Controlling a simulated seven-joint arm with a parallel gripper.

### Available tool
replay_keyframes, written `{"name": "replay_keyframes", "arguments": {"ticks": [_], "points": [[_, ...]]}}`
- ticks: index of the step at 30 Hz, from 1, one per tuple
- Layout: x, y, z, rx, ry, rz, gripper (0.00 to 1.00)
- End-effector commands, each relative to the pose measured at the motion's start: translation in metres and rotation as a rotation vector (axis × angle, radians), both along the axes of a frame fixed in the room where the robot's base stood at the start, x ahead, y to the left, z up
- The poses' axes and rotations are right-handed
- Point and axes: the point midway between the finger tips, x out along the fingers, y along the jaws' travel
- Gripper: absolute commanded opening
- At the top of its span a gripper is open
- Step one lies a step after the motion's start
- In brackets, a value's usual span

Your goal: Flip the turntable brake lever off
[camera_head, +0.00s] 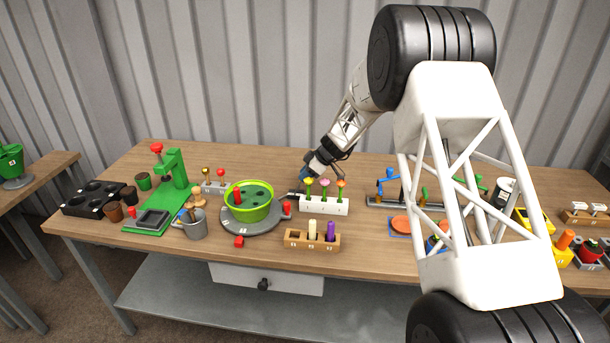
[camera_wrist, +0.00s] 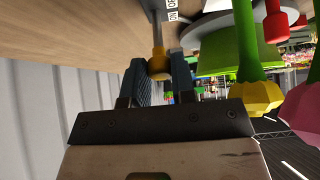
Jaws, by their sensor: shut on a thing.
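The brake lever shows in the wrist view as a grey metal shaft with a round yellow knob (camera_wrist: 158,65). In the head view my gripper (camera_head: 302,183) is low at the table, right of and behind the grey turntable (camera_head: 238,228). There the lever is mostly hidden by the gripper. A green pot (camera_head: 258,213) stands on the turntable, which has a red knob (camera_head: 287,207) at its right.
A white holder (camera_head: 325,208) with three tulips stands close in front of my gripper; its blooms hang near the fingers in the wrist view. A corrugated wall stands behind.

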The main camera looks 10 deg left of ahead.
Motion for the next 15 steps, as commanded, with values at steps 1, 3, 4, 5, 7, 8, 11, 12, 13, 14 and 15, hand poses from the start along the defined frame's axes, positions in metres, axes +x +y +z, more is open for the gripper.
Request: {"name": "replay_keyframes", "arguments": {"ticks": [1,3,4,5,7,8,11,12,13,14,15], "points": [[-0.0001,-0.0005,-0.0005,0.000,0.001,-0.001,0.00],[-0.0001,-0.0006,-0.0006,-0.001,0.001,-0.001,0.00],[-0.0001,-0.0006,-0.0006,-0.001,0.001,-0.001,0.00],[-0.0001,-0.0006,-0.0006,-0.001,0.001,-0.001,0.27],[-0.0001,-0.0006,-0.0006,-0.001,0.001,-0.001,0.38],[-0.0001,-0.0007,-0.0006,-0.001,0.001,-0.001,0.43],[0.0000,-0.0005,-0.0004,-0.001,0.001,-0.001,0.50],[0.0000,-0.0005,-0.0004,-0.001,0.001,-0.001,0.50],[0.0000,-0.0005,-0.0004,-0.001,0.001,-0.001,0.50],[0.0000,-0.0005,-0.0004,-0.001,0.001,-0.001,0.50],[0.0000,-0.0004,-0.0003,-0.001,0.001,-0.001,0.50]]}}
